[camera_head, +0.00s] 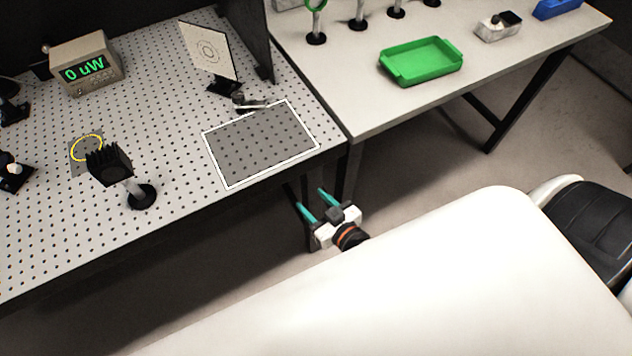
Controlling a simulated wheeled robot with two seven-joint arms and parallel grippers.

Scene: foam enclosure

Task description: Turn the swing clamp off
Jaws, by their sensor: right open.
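A small dark and metal device (247,103), which looks like the swing clamp, sits on the perforated table at the back edge of a white-outlined grey rectangle. Its metal arm lies low and points to the right; its exact setting is too small to tell. My right gripper (315,203) is open and empty, with its teal fingers apart. It is in front of the table's near edge, below and to the right of the clamp in the picture, and well apart from it. My left gripper is not in view.
The white-outlined rectangle (262,143) is bare. A black post-mounted block (109,164) stands left of it, a target card (208,50) behind the clamp, and a meter reading 0 uW (87,64) at the back left. A green tray (421,61) is on the side table.

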